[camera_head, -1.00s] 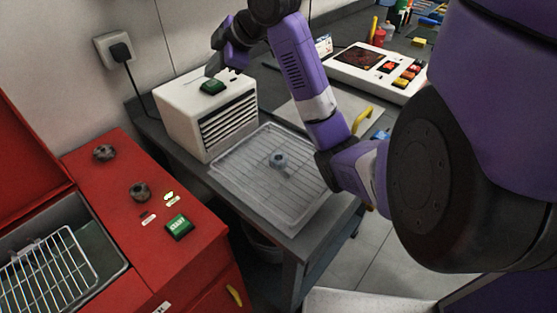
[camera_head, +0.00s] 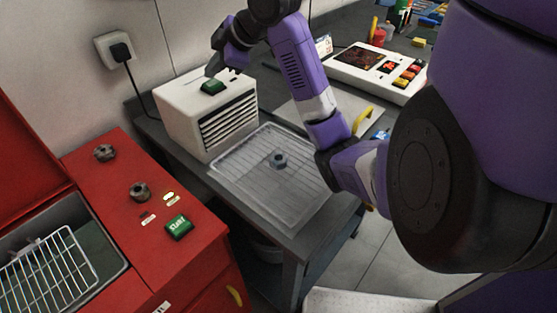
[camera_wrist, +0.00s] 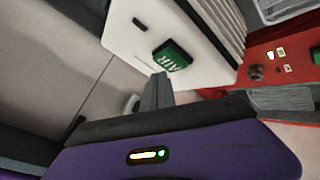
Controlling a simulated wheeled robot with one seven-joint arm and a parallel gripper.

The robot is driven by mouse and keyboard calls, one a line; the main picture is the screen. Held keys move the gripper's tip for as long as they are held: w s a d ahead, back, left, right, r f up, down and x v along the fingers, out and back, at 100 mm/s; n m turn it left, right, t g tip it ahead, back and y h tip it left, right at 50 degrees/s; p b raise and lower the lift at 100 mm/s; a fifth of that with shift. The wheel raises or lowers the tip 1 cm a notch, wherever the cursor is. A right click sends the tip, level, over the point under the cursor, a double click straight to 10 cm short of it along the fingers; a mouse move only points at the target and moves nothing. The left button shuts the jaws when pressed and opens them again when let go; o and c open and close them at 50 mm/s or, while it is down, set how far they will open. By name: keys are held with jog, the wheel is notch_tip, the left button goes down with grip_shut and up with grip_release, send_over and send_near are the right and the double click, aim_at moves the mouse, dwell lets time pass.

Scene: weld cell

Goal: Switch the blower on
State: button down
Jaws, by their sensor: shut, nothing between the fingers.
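The blower is a white box (camera_head: 180,113) with dark louvres on its front, standing on the grey bench at the back left. On its top is a green rocker switch (camera_head: 213,87), which also shows in the wrist view as a green block marked "AIR" (camera_wrist: 171,56). My gripper (camera_head: 212,70) is shut and empty, its fingertips just behind the switch, close above the blower's top. In the wrist view the closed fingertips (camera_wrist: 160,78) sit right by the switch's edge. I cannot tell whether they touch it.
A wire rack tray (camera_head: 250,190) with a metal nut (camera_head: 279,160) lies before the blower. A red cabinet (camera_head: 110,210) with knobs and a green switch (camera_head: 179,227) stands at left. A white control panel (camera_head: 375,72) is at the back right.

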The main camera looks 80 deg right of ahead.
aim_at(216, 84)
jog(key=shift+f, duration=0.15)
jog(key=shift+f, duration=0.3)
jog(key=shift+f+b, duration=0.3)
jog(key=shift+b, duration=0.15)
dwell(0.3)
jog(key=shift+r+p, duration=0.7)
jog(key=shift+r, duration=0.05)
notch_tip(216, 84, up, 6)
jog(key=p, duration=0.5)
dwell(0.7)
